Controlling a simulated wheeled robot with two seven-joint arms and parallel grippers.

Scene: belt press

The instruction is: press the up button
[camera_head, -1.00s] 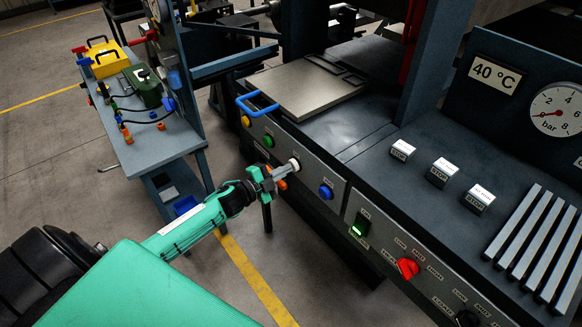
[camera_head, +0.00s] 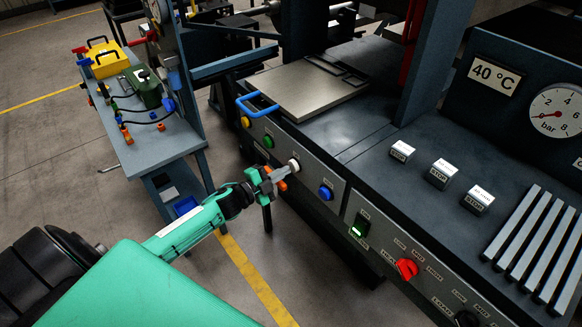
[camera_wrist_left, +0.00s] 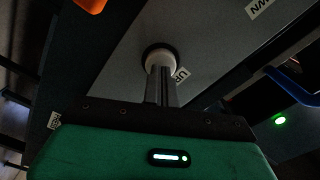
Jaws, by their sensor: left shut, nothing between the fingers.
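The up button (camera_head: 294,165) is a round white button on the grey front panel of the press. In the left wrist view the white button (camera_wrist_left: 159,57) sits in a dark ring, with a label reading UP beside it. My left gripper (camera_head: 284,170) is shut and empty. Its fingertips (camera_wrist_left: 160,72) are at the button's face and look to be touching it, covering its lower part in the wrist view. I cannot tell how far the button is pushed in. My right gripper is not in view.
A green button (camera_head: 268,141) and a blue button (camera_head: 326,193) flank the white one on the panel. A blue handle (camera_head: 257,105) sticks out above. A lit green switch (camera_head: 358,229) and red knob (camera_head: 407,268) are further right. A side bench (camera_head: 150,145) stands left.

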